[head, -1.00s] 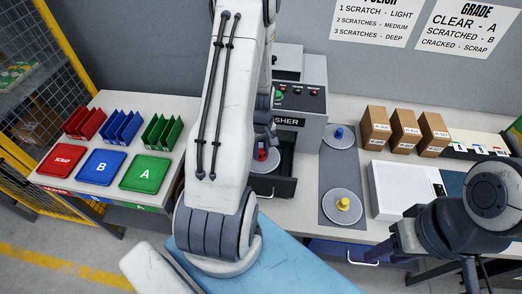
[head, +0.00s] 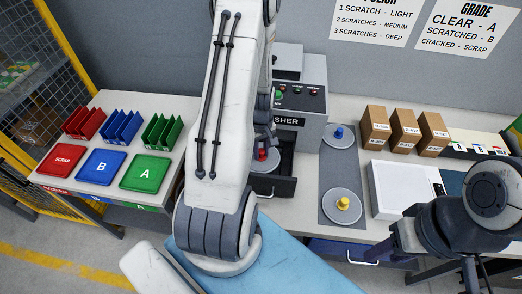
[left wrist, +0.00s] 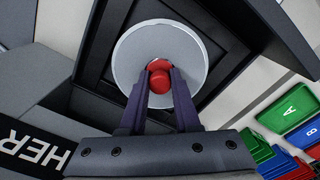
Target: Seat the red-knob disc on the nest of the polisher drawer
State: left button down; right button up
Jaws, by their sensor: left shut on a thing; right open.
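The grey disc with the red knob (head: 277,163) is at the open dark polisher drawer (head: 286,188), partly behind my left arm. In the left wrist view the disc (left wrist: 130,57) lies within the dark drawer outline (left wrist: 82,80). My left gripper (left wrist: 159,75) is shut on the red knob, one finger on each side. The disc covers the nest, and I cannot tell whether it rests on it or hangs just above. My right gripper (head: 398,243) is open, low at the right over the bench front, apart from the discs.
The polisher body (head: 300,105) stands behind the drawer. A grey mat (head: 340,172) to the right holds a blue-knob disc (head: 340,139) and a yellow-knob disc (head: 342,205). A white box (head: 402,190) and several cartons (head: 405,133) stand further right. Red, blue and green trays (head: 101,163) are left.

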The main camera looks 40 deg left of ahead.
pick_arm(q)
jog(key=shift+f, duration=0.1)
jog(key=shift+f+b, duration=0.8)
jog(key=shift+f, duration=0.2)
jog(key=shift+c, duration=0.7)
grip_release()
jog(key=shift+r, duration=0.15)
jog(key=shift+r+p, duration=3.35)
jog(key=shift+r, duration=0.6)
